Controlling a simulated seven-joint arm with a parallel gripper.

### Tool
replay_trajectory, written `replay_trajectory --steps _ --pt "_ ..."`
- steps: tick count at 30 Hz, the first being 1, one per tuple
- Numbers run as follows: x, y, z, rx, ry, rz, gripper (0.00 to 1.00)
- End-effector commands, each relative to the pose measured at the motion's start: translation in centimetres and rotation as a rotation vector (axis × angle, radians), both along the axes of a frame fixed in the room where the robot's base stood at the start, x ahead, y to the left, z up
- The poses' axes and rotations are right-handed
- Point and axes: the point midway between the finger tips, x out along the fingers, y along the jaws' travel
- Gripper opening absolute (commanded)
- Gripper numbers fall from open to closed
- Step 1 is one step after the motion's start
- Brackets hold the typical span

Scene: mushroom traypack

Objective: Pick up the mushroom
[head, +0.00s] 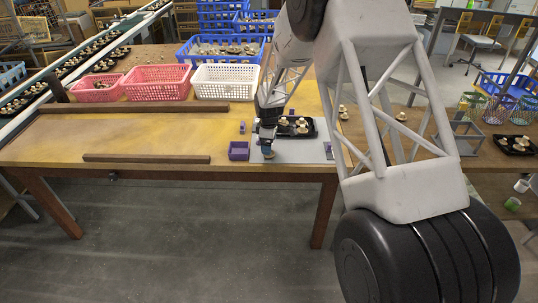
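My gripper (267,149) points down over the grey mat (300,151) at the right part of the yellow table. It is small and dark here, so I cannot tell whether its fingers are apart or hold something. Just right of it and behind is a black tray (312,132) with several pale mushrooms (302,122) in it. A small purple box (238,151) stands just left of the gripper. Loose mushrooms lie farther right, one (401,117) beyond my arm and one (343,112) near the tray. My arm links cover part of the right side.
Pink baskets (150,81) and a white basket (224,82) stand behind the mat. Blue crates (219,48) are stacked behind them. Wooden bars (146,158) lie on the table, whose left half is mostly clear. Another black mushroom tray (515,151) sits at far right.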

Motion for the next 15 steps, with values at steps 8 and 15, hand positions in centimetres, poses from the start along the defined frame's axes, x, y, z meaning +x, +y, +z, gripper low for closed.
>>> replay_trajectory --steps 8,15 --pt "0.0 0.0 0.0 0.000 0.000 0.000 0.85" --pt "0.1 0.0 -1.1 0.000 0.000 0.000 0.85"
